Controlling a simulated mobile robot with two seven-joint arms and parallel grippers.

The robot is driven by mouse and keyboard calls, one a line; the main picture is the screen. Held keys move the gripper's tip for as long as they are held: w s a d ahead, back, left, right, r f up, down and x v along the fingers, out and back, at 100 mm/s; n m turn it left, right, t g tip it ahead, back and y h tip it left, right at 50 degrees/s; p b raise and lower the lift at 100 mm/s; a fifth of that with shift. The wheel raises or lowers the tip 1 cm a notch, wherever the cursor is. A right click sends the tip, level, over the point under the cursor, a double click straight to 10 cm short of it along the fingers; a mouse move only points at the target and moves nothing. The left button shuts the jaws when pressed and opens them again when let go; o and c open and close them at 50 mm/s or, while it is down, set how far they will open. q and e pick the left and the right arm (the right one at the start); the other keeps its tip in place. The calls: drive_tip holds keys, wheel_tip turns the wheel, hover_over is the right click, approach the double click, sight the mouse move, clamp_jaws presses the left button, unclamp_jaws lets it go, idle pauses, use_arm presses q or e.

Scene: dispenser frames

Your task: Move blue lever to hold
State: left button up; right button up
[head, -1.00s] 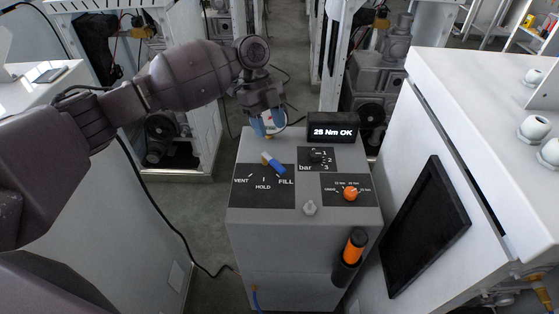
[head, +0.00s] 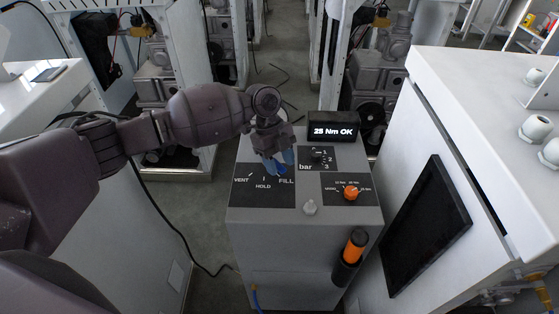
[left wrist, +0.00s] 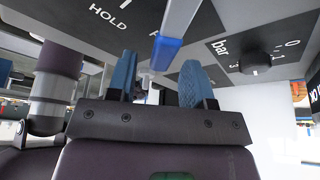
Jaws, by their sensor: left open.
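The blue lever (head: 282,170) is on the black VENT / HOLD / FILL plate (head: 247,197) on top of the grey dispenser; its blue end lies by the FILL mark. My left gripper (head: 277,159) is over the lever and hides most of it in the head view. In the left wrist view the lever's blue end (left wrist: 167,51) shows between the two blue fingertips of the open left gripper (left wrist: 160,70), with a gap on each side. Whether the fingers reach down around it, I cannot tell. My right gripper is not in view.
Close to the lever are the black bar knob (head: 317,157), the orange knob (head: 351,193) and a small grey knob (head: 310,207). A display (head: 333,126) reading "25 Nm OK" stands behind. An orange-and-black handle (head: 351,253) hangs on the front. A white cabinet (head: 470,130) stands right.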

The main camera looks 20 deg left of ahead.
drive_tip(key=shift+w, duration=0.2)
use_arm(q)
drive_tip(key=shift+c, duration=0.7)
clamp_jaws()
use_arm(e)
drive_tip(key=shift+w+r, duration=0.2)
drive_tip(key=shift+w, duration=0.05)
